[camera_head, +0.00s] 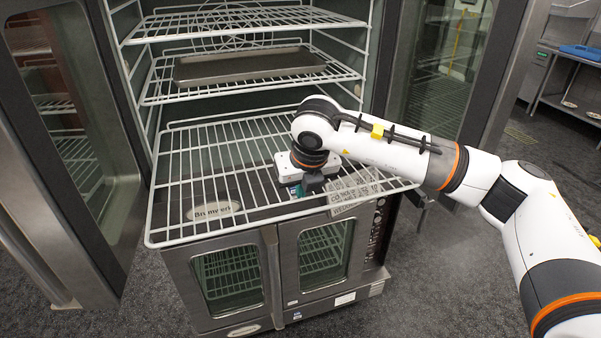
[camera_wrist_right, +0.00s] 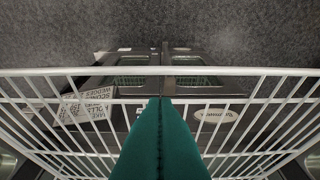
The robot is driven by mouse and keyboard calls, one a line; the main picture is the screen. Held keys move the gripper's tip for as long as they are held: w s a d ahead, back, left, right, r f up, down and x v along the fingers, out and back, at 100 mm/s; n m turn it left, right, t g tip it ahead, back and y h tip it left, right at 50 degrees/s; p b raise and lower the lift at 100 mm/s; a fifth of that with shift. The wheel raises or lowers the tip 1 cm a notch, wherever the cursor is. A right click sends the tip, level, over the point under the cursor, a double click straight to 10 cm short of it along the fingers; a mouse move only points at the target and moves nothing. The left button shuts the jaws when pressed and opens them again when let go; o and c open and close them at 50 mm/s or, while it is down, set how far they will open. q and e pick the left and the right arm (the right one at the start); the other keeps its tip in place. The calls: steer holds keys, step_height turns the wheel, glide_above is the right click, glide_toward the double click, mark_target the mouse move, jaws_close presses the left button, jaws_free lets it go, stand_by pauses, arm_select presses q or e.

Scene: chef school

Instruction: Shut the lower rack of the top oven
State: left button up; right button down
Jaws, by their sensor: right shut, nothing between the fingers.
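The lower rack (camera_head: 225,160) of the top oven is a white wire grid. It sticks far out of the open oven, with its front bar beyond the door opening. My right gripper (camera_head: 297,191) points down at the right front part of this rack, seen from above. In the right wrist view its teal fingers (camera_wrist_right: 162,105) are together with nothing between them. Their tips show near the rack's front bar (camera_wrist_right: 245,71); I cannot tell whether they touch it. My left gripper is in neither view.
Both top oven doors stand open, left (camera_head: 70,130) and right (camera_head: 440,60). A dark tray (camera_head: 248,66) lies on the rack above. The lower oven (camera_head: 275,270) is closed beneath the rack. Carpeted floor (camera_head: 440,270) is clear at the front right.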

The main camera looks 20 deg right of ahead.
steer(key=shift+p+x, duration=1)
steer(key=shift+x, duration=1.75)
